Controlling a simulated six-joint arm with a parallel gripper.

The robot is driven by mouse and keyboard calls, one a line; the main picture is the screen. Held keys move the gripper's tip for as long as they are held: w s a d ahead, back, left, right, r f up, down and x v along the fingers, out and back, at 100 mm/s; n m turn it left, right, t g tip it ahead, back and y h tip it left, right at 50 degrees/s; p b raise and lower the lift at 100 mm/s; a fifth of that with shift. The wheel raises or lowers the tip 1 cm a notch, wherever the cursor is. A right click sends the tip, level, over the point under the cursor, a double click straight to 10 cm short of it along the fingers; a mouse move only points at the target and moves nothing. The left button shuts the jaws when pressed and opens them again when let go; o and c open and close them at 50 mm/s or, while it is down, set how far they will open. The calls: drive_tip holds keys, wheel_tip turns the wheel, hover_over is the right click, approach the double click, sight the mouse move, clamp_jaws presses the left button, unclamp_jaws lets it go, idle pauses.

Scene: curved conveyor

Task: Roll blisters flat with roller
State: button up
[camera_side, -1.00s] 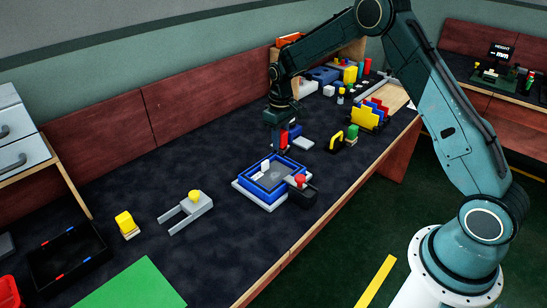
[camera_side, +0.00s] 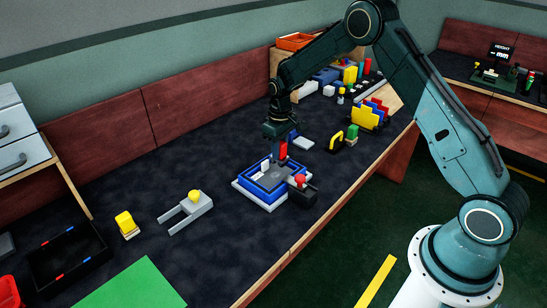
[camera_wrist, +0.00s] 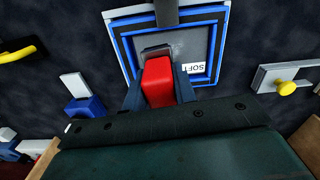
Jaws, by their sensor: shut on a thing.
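My gripper (camera_side: 280,152) is shut on the red handle (camera_wrist: 158,80) of a tool, taken to be the roller. Its grey end (camera_wrist: 155,51) points into the blue-rimmed tray. The blue-rimmed tray (camera_side: 258,191) sits on a pale base, with a grey sheet (camera_wrist: 193,40) inside. No separate blisters can be made out.
A black box with a red knob (camera_side: 300,180) stands against the tray's front right. A grey fork-shaped piece with a yellow knob (camera_side: 187,211) lies to the left. Colourful racks and blocks (camera_side: 366,114) stand at the right.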

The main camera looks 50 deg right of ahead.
drive_tip(key=shift+f, duration=1.6)
drive_tip(key=shift+a+f, duration=0.5)
drive_tip(key=shift+a, duration=0.1)
drive_tip(key=shift+c, duration=0.5)
drive_tip(key=shift+a, duration=1.5)
drive_tip(key=d, duration=0.4)
drive_tip(key=shift+d, duration=0.1)
drive_tip(key=shift+r, duration=4.05)
